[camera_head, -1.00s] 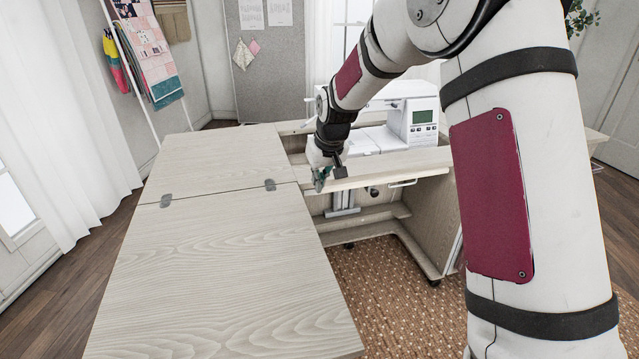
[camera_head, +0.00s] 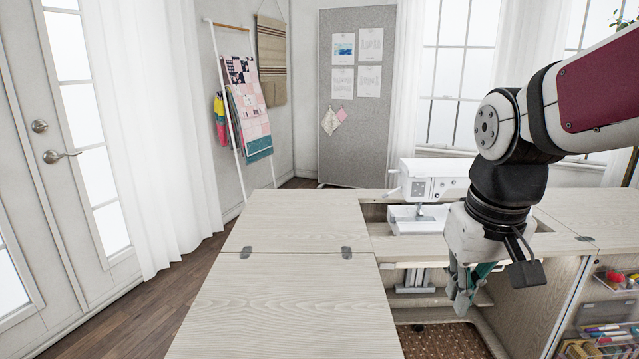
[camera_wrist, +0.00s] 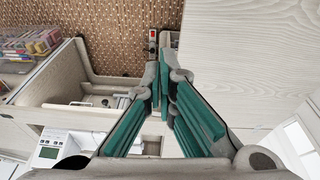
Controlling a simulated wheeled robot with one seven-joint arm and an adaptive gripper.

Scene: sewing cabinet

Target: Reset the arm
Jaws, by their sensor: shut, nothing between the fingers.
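My gripper (camera_head: 462,296) hangs from my arm at the right in the head view, pointing down, in front of the sewing cabinet (camera_head: 300,290). In the wrist view my gripper (camera_wrist: 167,80) shows its teal finger pads, with the fingertips drawn together and nothing held. The white sewing machine (camera_head: 428,184) sits in the cabinet's opening behind my gripper, partly hidden by my arm. In the wrist view the sewing machine (camera_wrist: 62,146) is at the lower left, with its small display showing.
The cabinet's hinged left leaf is bare and clear. Clear bins (camera_head: 606,338) with coloured supplies stand at the lower right. Patterned carpet (camera_head: 435,342) lies below. A glass door (camera_head: 45,150), a quilt rack (camera_head: 228,100) and a grey pinboard (camera_head: 350,120) stand further back.

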